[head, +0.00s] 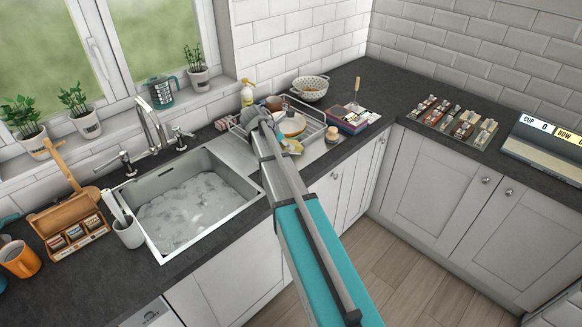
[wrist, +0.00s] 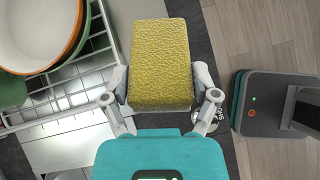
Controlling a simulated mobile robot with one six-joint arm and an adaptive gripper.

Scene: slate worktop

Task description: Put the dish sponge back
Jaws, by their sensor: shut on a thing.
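The dish sponge (wrist: 160,62) is a yellow, rough-faced block in the wrist view. My gripper (wrist: 160,88) is shut on it, with one finger at each long side. In the head view my gripper (head: 264,118) is at the dish rack (head: 322,126), behind the sink's right end. My arm hides part of the rack there. In the wrist view the rack (wrist: 70,103) lies left of the sponge, apart from it in the picture. The worktop's front edge and the floor show to the right.
The sink (head: 187,212) holds suds. A yellow-topped spray bottle (head: 247,93), a colander (head: 310,88) and plates (head: 292,124) crowd the rack area. A small reddish item (head: 224,122) lies behind the sink. The corner worktop (head: 385,85) has clear room.

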